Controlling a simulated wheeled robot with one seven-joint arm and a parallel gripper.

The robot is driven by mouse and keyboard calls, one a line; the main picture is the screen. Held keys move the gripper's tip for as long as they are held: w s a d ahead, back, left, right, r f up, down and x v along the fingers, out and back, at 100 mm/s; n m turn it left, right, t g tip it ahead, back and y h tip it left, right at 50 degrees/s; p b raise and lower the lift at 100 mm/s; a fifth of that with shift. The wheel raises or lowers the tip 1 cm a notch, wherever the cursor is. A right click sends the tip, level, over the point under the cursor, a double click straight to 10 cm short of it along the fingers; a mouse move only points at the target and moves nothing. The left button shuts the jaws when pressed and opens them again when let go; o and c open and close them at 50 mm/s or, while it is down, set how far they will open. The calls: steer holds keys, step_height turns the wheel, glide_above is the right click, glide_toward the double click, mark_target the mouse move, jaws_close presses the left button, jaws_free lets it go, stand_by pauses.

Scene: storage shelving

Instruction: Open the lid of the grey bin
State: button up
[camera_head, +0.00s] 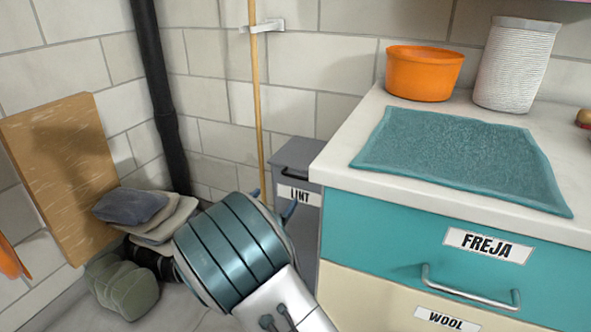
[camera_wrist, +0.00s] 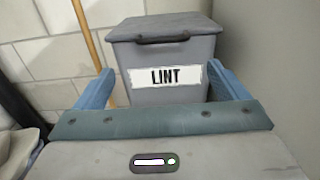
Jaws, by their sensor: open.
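The grey bin (camera_head: 303,215) stands on the floor against the back wall, left of the counter. It has a white label reading LINT, and it also shows in the wrist view (camera_wrist: 172,94). Its grey lid (camera_wrist: 165,25) is closed, with a dark handle (camera_wrist: 168,39) on the front edge. My gripper (camera_wrist: 163,88) is open and empty. In the wrist view its two blue fingers point at the bin's front and flank the label, below the handle. In the head view my arm hides the bin's lower left part, and my gripper (camera_head: 273,200) is mostly hidden.
The counter (camera_head: 340,135) with teal and cream drawers stands close on the bin's right. A dark pipe (camera_head: 160,90), stacked cushions (camera_head: 150,215) and a wooden board (camera_head: 60,160) are at left.

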mark_target(294, 177)
steer(key=b+x, duration=0.4)
steer(key=x, duration=0.9)
steer(key=shift+w+d, duration=0.15)
steer(key=shift+d, duration=0.1)
